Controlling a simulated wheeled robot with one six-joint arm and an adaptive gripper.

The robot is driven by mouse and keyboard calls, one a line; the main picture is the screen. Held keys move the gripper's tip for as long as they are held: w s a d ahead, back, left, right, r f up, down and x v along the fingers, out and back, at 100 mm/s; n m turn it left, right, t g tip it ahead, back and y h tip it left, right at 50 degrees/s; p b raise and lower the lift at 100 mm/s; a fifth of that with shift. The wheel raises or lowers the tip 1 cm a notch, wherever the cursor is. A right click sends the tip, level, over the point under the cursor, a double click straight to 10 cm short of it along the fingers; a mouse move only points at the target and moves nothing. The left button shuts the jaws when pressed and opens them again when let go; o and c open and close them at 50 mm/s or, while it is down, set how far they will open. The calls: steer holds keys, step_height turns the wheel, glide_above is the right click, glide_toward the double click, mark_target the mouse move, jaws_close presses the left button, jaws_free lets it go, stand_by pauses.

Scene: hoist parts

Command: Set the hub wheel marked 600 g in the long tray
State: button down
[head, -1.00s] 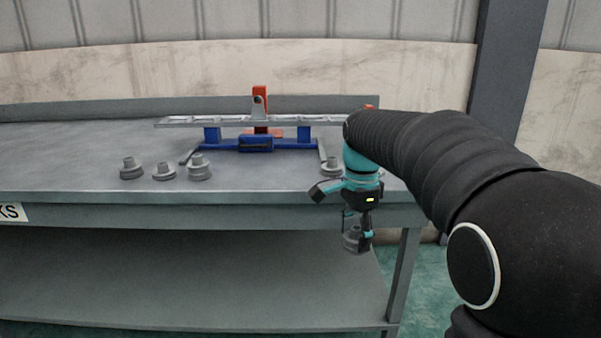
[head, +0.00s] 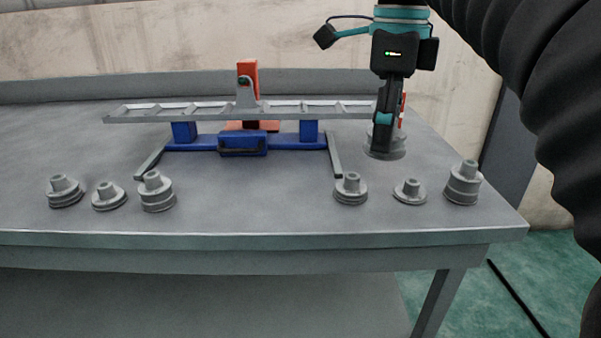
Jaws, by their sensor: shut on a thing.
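The long tray (head: 150,113) is a narrow grey channel with crosswise dividers, resting on a blue stand (head: 190,143) towards the back of the bench. Its compartments look empty, but its right end is partly behind my gripper. My gripper (head: 384,148) points down just right of the tray's right end in the picture, shut on a grey stepped hub wheel (head: 397,152). The fingers cover much of this wheel. I cannot tell its exact height above the bench. No mass marking is readable on any wheel.
Several other grey hub wheels stand along the bench front: a left group (head: 108,197) and a right group (head: 410,192). An orange upright (head: 248,75) rises behind the tray's middle. The grey bench (head: 260,205) is clear between the groups.

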steer(key=shift+w+r, duration=0.1)
steer(key=shift+r, duration=0.1)
glide_above(304, 198)
step_height(304, 198, down, 7)
steer(key=shift+b, duration=0.45)
steer(key=shift+f, duration=1.8)
steer(key=shift+f, duration=0.25)
steer(key=shift+c, duration=1.5)
jaws_free()
steer(key=shift+b, duration=0.3)
